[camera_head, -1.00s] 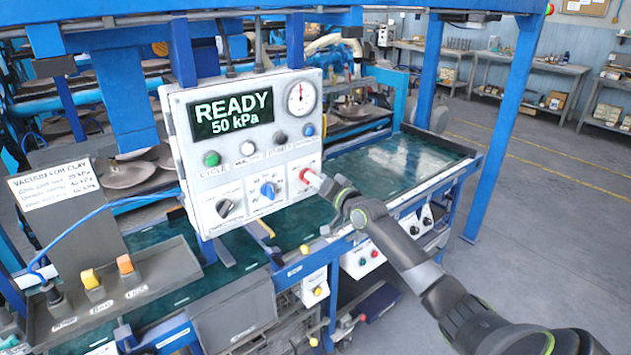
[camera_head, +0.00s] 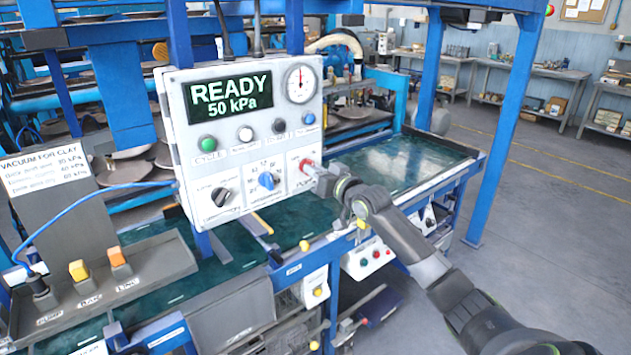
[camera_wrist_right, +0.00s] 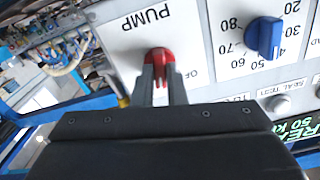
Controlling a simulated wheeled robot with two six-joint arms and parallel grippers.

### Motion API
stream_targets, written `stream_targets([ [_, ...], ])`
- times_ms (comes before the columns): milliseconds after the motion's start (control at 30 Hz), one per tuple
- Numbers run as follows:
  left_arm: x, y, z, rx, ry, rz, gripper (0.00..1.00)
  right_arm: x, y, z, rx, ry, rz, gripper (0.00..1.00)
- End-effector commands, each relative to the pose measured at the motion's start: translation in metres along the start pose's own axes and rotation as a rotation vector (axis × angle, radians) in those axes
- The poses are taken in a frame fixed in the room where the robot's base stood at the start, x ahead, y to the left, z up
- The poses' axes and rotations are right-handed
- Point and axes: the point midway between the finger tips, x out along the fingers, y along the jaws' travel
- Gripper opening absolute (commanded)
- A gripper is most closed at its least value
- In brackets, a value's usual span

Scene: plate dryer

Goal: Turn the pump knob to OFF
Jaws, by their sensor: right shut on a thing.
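The white control panel (camera_head: 240,90) shows READY and 50 kPa on its screen. The red pump knob (camera_head: 308,163) sits at the panel's lower right, partly hidden by my right gripper (camera_head: 315,170). In the right wrist view, the red knob (camera_wrist_right: 158,58) is under the word PUMP, and my right gripper's two fingers (camera_wrist_right: 159,80) are closed around it. Part of an OFF label shows just beside the knob; its other label is hidden. My left gripper is out of view.
The blue dial knob (camera_head: 266,181) and black knob (camera_head: 220,196) are left of the pump knob. A row of buttons (camera_head: 246,133) and a gauge (camera_head: 300,83) are above. The green table (camera_head: 395,160) lies behind my right arm.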

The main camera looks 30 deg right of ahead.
Motion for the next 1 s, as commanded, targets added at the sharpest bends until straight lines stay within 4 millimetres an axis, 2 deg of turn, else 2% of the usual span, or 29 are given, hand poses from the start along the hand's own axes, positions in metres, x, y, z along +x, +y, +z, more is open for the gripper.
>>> stream_targets([
  [33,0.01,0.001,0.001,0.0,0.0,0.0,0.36,0.0,0.001,0.005,-0.045,0.0,0.0,0.0],
  [400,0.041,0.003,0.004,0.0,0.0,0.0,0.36,0.0,0.001,0.005,-0.396,-0.002,0.001,0.0],
  [1000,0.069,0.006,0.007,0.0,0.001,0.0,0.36,0.0,0.0,0.003,-0.888,-0.004,0.0,0.0],
])
